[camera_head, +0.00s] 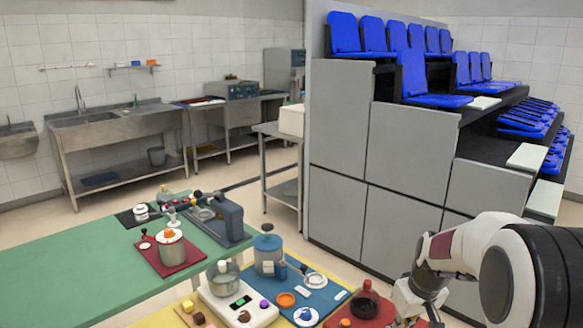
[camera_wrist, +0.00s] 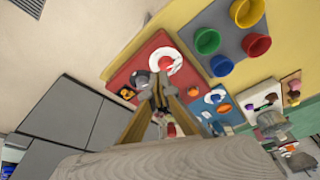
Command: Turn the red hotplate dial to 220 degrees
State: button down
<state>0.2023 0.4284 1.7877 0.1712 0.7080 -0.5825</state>
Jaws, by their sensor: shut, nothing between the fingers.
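A white hotplate-like unit (camera_head: 214,303) stands at the front of the yellow table in the head view, with a pot on it, a green display and small coloured knobs. A reddish knob (camera_head: 244,316) sits near its front edge; its pointer and any scale are too small to read. What looks like the same unit shows at the right of the wrist view (camera_wrist: 262,103). My gripper (camera_wrist: 160,82) is shut and empty, over the red board (camera_wrist: 141,62) in the wrist view, well apart from the unit. In the head view my wrist enters at the lower right; the fingertips are cut off.
A blue mat (camera_head: 322,300) with a grey canister (camera_head: 268,253) and an orange bowl lies beside the unit. The red board also carries a dark pot (camera_head: 365,303). Green, red and blue cups (camera_wrist: 208,41) stand on a grey mat.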

jog(key=shift+f, duration=3.45)
jog(key=shift+s+a, duration=0.25)
jog(key=shift+a, duration=0.6)
jog(key=shift+w+a, duration=0.1)
jog(key=shift+a, duration=0.2)
jog(key=shift+s, duration=0.45)
jog(key=shift+r, duration=0.15)
jog(key=shift+r, duration=2.9)
